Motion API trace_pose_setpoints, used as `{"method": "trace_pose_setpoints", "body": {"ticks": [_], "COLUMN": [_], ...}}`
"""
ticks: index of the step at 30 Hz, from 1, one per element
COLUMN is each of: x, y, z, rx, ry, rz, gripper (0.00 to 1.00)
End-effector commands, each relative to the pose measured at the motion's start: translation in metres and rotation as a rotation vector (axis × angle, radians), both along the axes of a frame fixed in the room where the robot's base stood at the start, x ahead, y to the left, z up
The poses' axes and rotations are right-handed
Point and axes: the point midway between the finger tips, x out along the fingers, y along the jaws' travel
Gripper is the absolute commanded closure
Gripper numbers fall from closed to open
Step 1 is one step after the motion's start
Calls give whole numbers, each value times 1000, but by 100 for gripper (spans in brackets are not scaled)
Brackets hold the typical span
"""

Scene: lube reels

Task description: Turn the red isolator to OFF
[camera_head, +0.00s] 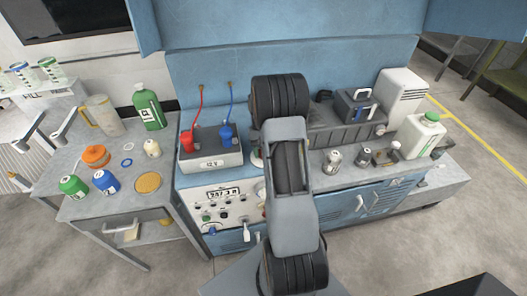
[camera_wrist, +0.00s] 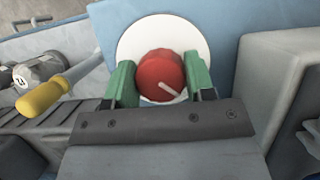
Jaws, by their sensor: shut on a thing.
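The red isolator (camera_wrist: 158,76) is a round red knob with a white line on its face, set on a white round plate (camera_wrist: 134,42) on a blue panel. The white line slants down to the right in the wrist view. My gripper (camera_wrist: 160,85) has a green finger on each side of the knob and is shut on it. In the head view my arm covers the isolator and my gripper. I see no ON or OFF lettering on the visible part of the plate.
A yellow-tipped handle (camera_wrist: 42,97) lies left of my gripper in the wrist view, and a grey box (camera_wrist: 275,90) stands close on the right. In the head view a 12 V battery (camera_head: 211,150) stands left of my arm, and a white jug (camera_head: 422,135) stands at the right.

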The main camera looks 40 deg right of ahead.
Motion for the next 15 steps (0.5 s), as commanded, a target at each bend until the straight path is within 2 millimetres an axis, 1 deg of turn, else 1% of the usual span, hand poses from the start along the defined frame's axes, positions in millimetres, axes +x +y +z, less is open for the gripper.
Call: {"method": "trace_pose_setpoints", "body": {"ticks": [10,11,15], "x": [2,2,1], "y": [0,0,0], "z": [2,2,1], "rx": [-2,-3,-1], "ry": [-5,-6,-4], "rz": [5,5,3], "gripper": [74,48,34]}}
